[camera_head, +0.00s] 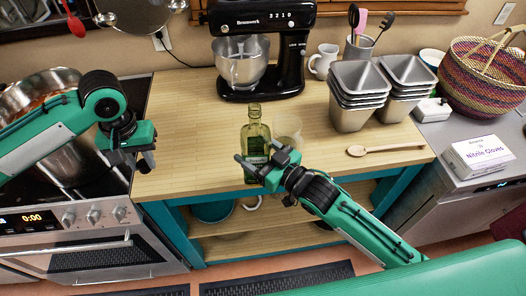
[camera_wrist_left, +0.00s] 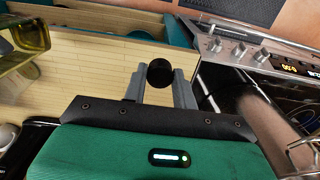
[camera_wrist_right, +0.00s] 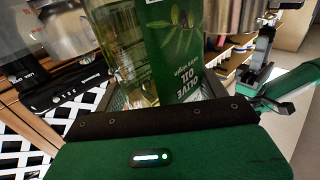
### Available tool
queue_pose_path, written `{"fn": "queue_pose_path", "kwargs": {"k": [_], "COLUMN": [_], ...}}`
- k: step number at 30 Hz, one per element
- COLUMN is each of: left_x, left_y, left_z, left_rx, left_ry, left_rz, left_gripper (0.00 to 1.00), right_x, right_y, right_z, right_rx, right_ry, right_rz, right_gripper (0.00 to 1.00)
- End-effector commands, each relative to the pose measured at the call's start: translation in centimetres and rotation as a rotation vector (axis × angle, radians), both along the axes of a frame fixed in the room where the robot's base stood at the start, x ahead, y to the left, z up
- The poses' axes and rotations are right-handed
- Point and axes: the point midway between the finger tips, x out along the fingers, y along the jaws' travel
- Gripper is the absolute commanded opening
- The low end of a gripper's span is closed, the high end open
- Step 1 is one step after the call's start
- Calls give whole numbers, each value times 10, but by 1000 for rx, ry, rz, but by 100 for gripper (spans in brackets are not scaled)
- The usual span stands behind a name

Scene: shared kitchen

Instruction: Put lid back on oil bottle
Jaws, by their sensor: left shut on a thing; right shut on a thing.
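The green glass oil bottle (camera_head: 256,133) stands upright near the front edge of the wooden counter, its neck bare at the top. My right gripper (camera_head: 262,167) is shut on the bottle's lower body. In the right wrist view the bottle's olive oil label (camera_wrist_right: 190,45) fills the space between the fingers. My left gripper (camera_head: 146,160) is left of the bottle and apart from it, near the counter's left edge. In the left wrist view it is shut on the round black lid (camera_wrist_left: 160,73), between its fingertips. Part of the bottle (camera_wrist_left: 25,40) shows at that view's left edge.
A clear glass (camera_head: 288,130) stands just right of the bottle. A black stand mixer (camera_head: 262,60) is behind, with metal tins (camera_head: 358,95) and a wooden spoon (camera_head: 385,149) to the right. The stove (camera_head: 85,215) is at left. Counter between bottle and left gripper is clear.

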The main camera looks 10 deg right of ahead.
Motion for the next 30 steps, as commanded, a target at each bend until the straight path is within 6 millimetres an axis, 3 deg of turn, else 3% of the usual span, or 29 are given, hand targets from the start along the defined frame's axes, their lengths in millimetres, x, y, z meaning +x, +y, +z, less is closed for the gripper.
{"fn": "queue_pose_path", "kwargs": {"k": [12, 17, 23, 30], "left_x": [0, 8, 28, 43], "left_y": [-1, -14, -63, -138], "left_z": [0, 9, 41, 94], "left_rx": [0, -1, -1, 2], "left_ry": [0, -3, -6, -5], "left_rz": [-1, -25, -120, -271], "left_gripper": [7, 7, 7, 7], "right_x": [1, 1, 1, 1], "right_y": [1, 1, 1, 1], "right_z": [0, 0, 1, 1], "right_rx": [-1, 1, 1, 1], "right_ry": [1, -1, -2, -2], "right_rz": [5, 5, 5, 5], "right_gripper": [26, 26, 26, 26]}}
